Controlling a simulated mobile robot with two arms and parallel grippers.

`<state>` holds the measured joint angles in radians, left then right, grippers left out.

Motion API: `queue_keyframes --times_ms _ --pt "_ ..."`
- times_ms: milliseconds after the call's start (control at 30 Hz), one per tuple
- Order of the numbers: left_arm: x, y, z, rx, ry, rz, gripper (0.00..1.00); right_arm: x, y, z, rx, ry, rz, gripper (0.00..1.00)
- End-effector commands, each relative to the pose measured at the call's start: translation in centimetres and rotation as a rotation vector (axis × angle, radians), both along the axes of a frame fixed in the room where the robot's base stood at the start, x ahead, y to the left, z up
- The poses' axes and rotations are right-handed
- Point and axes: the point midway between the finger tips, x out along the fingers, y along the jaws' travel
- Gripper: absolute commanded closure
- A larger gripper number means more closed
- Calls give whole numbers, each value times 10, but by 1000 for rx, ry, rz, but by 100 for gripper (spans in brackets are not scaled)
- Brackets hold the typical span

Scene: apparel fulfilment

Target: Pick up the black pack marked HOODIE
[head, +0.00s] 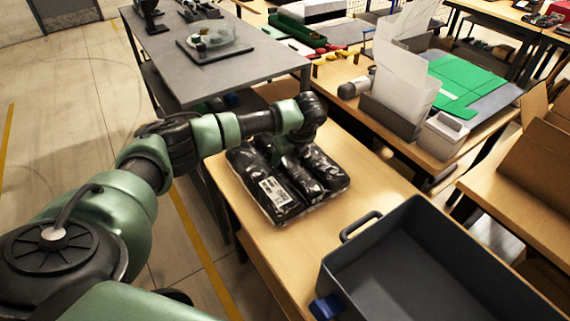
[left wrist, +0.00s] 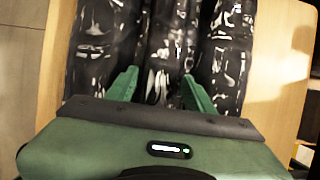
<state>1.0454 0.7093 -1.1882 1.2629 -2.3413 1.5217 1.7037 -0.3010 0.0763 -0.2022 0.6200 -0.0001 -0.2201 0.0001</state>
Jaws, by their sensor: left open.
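Several black packs in shiny clear film lie side by side on the wooden table. The left pack (head: 270,189) has a white printed label, too small to read. The middle pack (head: 296,175) and the right pack (head: 325,168) lie beside it. I cannot make out the word HOODIE on any pack. My left gripper (left wrist: 160,84) is open over the middle pack (left wrist: 161,45), one green finger on each side; I cannot tell if they touch it. In the head view, my left wrist hides the far ends of the packs.
A dark grey bin (head: 430,265) with a handle stands at the near right of the table (head: 310,240). A grey table (head: 190,75) with a tray stands behind. Another bench (head: 440,165) at the right holds boxes and a green sheet. Bare wood lies between packs and bin.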

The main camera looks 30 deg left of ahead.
Motion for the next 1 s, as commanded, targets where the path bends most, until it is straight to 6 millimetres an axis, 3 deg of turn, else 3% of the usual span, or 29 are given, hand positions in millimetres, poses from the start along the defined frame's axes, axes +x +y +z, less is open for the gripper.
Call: queue_keyframes --times_ms 167,367,400,767,1000 --pt "0 0 -1 0 -1 -1 47 1 -3 0 -4 -2 1 64" --pt "0 0 0 0 -1 -1 97 1 -5 0 -6 -2 -1 64" --pt "0 0 0 0 -1 -1 100 1 -5 0 -7 -2 -1 64" --pt "1 0 2 0 -3 -1 100 2 -5 0 -7 -2 -2 64" --pt "2 0 21 0 -5 -1 100 2 -5 -2 -7 -2 -2 64"
